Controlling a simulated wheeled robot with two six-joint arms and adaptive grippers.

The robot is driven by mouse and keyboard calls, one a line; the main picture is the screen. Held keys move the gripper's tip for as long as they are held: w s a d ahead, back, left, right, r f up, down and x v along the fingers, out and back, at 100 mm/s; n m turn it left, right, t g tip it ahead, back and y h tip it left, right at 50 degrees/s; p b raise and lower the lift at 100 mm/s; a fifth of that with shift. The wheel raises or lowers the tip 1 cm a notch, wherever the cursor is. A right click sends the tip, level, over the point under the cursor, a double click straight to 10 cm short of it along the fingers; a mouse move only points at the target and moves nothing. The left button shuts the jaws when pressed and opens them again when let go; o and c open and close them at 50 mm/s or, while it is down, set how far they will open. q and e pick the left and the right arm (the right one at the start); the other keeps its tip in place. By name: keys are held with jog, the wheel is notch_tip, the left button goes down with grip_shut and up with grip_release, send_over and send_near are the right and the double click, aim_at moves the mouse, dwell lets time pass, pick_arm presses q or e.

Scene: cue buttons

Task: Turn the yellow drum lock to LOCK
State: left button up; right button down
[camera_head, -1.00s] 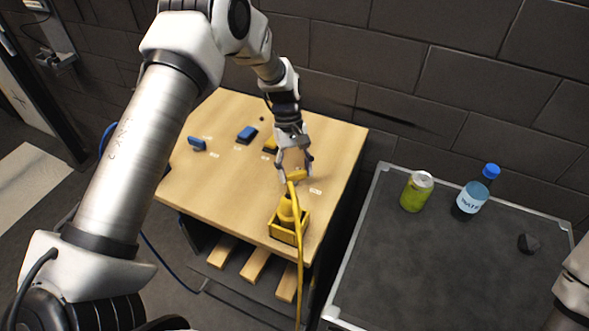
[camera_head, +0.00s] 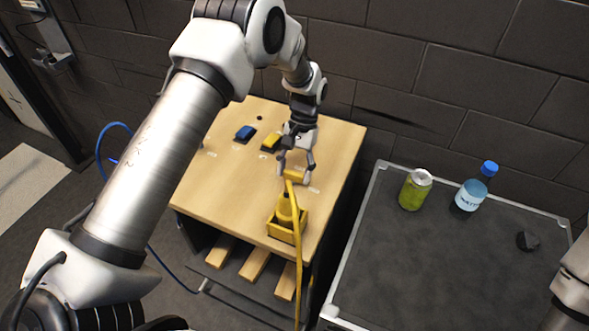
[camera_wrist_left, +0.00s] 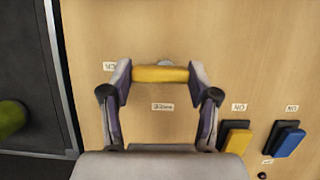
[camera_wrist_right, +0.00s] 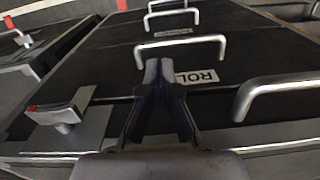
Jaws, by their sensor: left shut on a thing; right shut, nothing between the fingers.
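The yellow drum lock bar (camera_head: 295,176) sits on the wooden panel. In the left wrist view the bar (camera_wrist_left: 160,74) lies level across the picture. My left gripper (camera_head: 296,172) is shut on it, with one finger (camera_wrist_left: 160,76) at each end. A small white label lies below the bar and another, partly hidden by a finger, to its left; I cannot read either surely. My right gripper (camera_wrist_right: 158,68) is shut and empty, with a metal handle (camera_wrist_right: 180,46) and dark panels in its view.
A yellow plug in a yellow socket box (camera_head: 287,226) with a yellow cable stands in front of the bar. Blue (camera_head: 245,133) and yellow (camera_head: 271,142) buttons lie behind. A green can (camera_head: 415,190) and water bottle (camera_head: 471,195) stand on the dark table at right.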

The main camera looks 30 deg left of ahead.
dwell(0.5)
pick_arm(q)
jog(key=o, duration=1.2)
jog(key=shift+c, duration=0.2)
jog(key=v, duration=1.2)
jog(key=shift+d, duration=0.15)
